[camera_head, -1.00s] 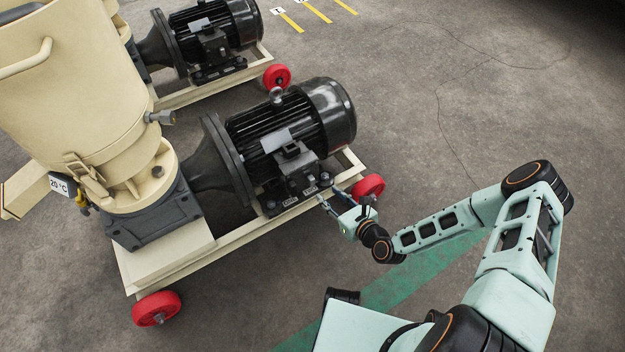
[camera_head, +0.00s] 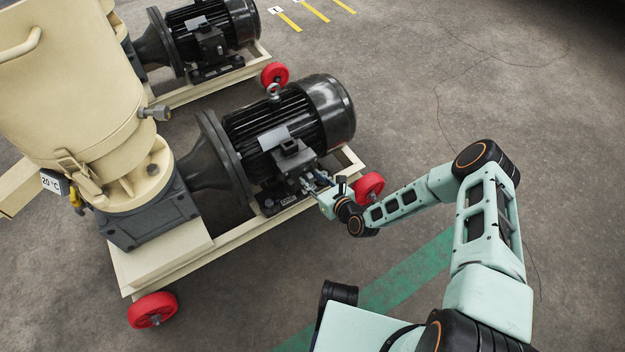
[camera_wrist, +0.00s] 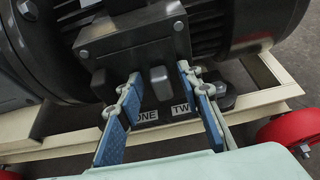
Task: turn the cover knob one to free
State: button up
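A grey block-shaped knob (camera_wrist: 159,83) sticks out of the lower front of the motor's dark cover box (camera_wrist: 135,42) in the wrist view. White labels "ONE" (camera_wrist: 147,117) and "TWO" (camera_wrist: 182,109) lie below it; which label it belongs to is not certain. Another dark part (camera_wrist: 101,86) shows just left of my left finger. My gripper (camera_wrist: 158,74) is open, its blue-padded fingers on either side of the grey knob with visible gaps. In the head view my gripper (camera_head: 314,188) is at the motor's front side, below the cover box (camera_head: 294,160); the knobs there are partly hidden.
The motor (camera_head: 290,120) stands on a cream frame (camera_head: 235,238) with red wheels (camera_head: 153,310), one (camera_head: 368,187) close beside my wrist. A cream mill body (camera_head: 75,90) stands left. A second motor (camera_head: 215,30) is behind. Floor to the right is open.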

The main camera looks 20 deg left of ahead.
jog(key=shift+c, duration=0.5)
grip_shut()
jog(key=n, duration=0.1)
jog(key=n+t+h+b, duration=0.1)
jog(key=n+b, duration=0.1)
jog(key=shift+s+a+f+t+h, duration=0.25)
jog(key=shift+s+t+h, duration=0.05)
jog(key=shift+s+t, duration=0.1)
jog(key=n+t+b, duration=0.2)
jog(key=n, duration=0.1)
jog(key=shift+s+a+f+h, duration=0.15)
jog(key=shift+f+h, duration=0.05)
jog(key=shift+h, duration=0.1)
jog(key=n+b, duration=0.1)
jog(key=n+t, duration=0.1)
jog(key=n+b, duration=0.1)
jog(key=n, duration=0.1)
jog(key=shift+s+a+f+t+h+b, duration=0.1)
jog(key=shift+f+t+h+b, duration=0.2)
jog(key=shift+t, duration=0.1)
jog(key=shift+f+n+t+b, duration=0.1)
jog(key=shift+n+t+b, duration=0.2)
jog(key=shift+n+t, duration=0.95)
jog(key=shift+n+g, duration=0.45)
jog(key=shift+n, duration=0.2)
